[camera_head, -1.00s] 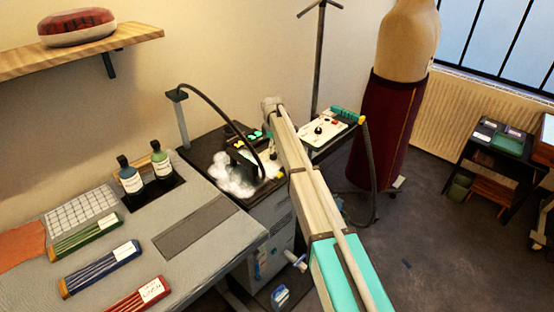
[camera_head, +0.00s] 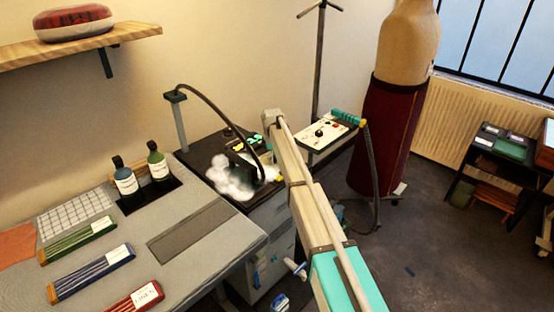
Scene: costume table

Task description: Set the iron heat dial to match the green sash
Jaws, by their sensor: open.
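A green folded sash (camera_head: 78,240) with a white label lies at the left of the grey table; its label is too small to read. A white control panel (camera_head: 322,133) with a dark round knob (camera_head: 319,132) and a small red spot stands beyond my arm. The knob looks like the heat dial, but its marks and setting are too small to read. A teal-handled tool (camera_head: 346,118) is at the panel's far edge, with a dark hose (camera_head: 372,180) hanging down. My arm reaches toward the dark stand, left of the panel. My gripper cannot be made out and seems hidden by the arm.
Blue (camera_head: 92,272) and red (camera_head: 137,299) sashes lie near the green one. Two dark bottles (camera_head: 158,165) stand behind. White fluff or vapour (camera_head: 233,177) sits on the dark stand (camera_head: 205,150) under a curved hose. A dress form (camera_head: 405,50) stands behind the panel.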

